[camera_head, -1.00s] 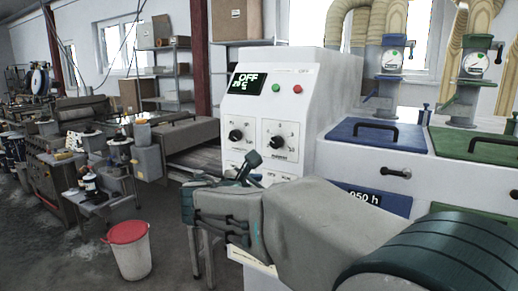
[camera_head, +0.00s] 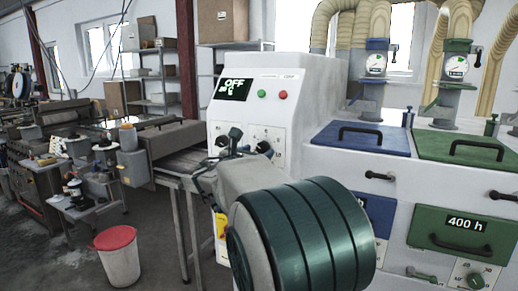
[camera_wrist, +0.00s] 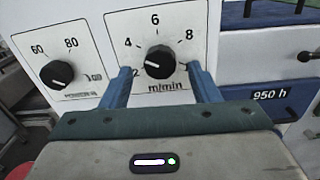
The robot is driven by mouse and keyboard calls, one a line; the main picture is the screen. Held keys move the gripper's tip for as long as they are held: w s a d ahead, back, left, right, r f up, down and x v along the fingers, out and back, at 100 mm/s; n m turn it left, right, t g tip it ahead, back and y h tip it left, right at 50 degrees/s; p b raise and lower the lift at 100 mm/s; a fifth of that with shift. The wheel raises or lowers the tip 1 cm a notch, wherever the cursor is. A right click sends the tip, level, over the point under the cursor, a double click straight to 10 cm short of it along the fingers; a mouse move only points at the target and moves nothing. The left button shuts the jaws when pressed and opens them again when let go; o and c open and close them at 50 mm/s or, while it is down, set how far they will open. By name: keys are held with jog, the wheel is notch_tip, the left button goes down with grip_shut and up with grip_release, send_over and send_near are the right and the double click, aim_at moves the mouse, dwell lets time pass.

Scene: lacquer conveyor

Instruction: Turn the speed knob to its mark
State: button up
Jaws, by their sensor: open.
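The speed knob (camera_wrist: 159,62) is a black round knob on a white plate marked m/min, with a scale showing 2, 4, 6 and 8. In the wrist view my gripper (camera_wrist: 159,71) is open, with one blue finger at the left of the knob and one at the right. Gaps show between the fingers and the knob, and how deep the tips reach is unclear. The knob's pointer and target mark are too small to read surely. In the head view my arm partly hides the knob plates on the white control cabinet (camera_head: 300,115).
A second black knob (camera_wrist: 57,74), with 60 and 80 on its scale, sits close at the left. The cabinet display (camera_head: 234,90) reads OFF. Blue (camera_head: 362,138) and green (camera_head: 460,147) lidded units stand at the right. A red-lidded bucket (camera_head: 118,258) stands on the floor at left.

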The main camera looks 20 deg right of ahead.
jog(key=shift+x, duration=1.05)
jog(key=c, duration=1)
